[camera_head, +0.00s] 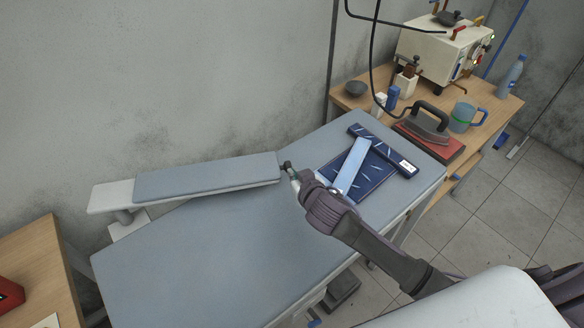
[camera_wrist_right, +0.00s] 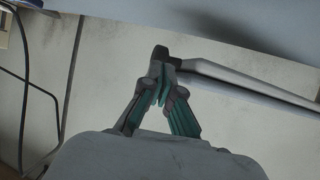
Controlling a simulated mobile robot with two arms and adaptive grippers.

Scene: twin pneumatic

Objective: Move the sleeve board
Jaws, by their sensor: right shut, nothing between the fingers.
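The sleeve board (camera_head: 205,178) is a long grey padded board with a pale left end, raised above the left back part of the blue-grey ironing table (camera_head: 230,250). A small dark knob (camera_head: 285,166) is at its right end; it also shows in the right wrist view (camera_wrist_right: 160,53). My right gripper (camera_head: 292,174) is at this knob, its fingertips shut with nothing between them. In the right wrist view my gripper (camera_wrist_right: 161,88) has its tips close beside the knob; I cannot tell whether they touch. My left gripper is not in view.
Beyond, a wooden bench holds an iron (camera_head: 425,125), a mug (camera_head: 464,117), a bottle (camera_head: 510,77) and a boiler (camera_head: 440,50). The table's front left is clear.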

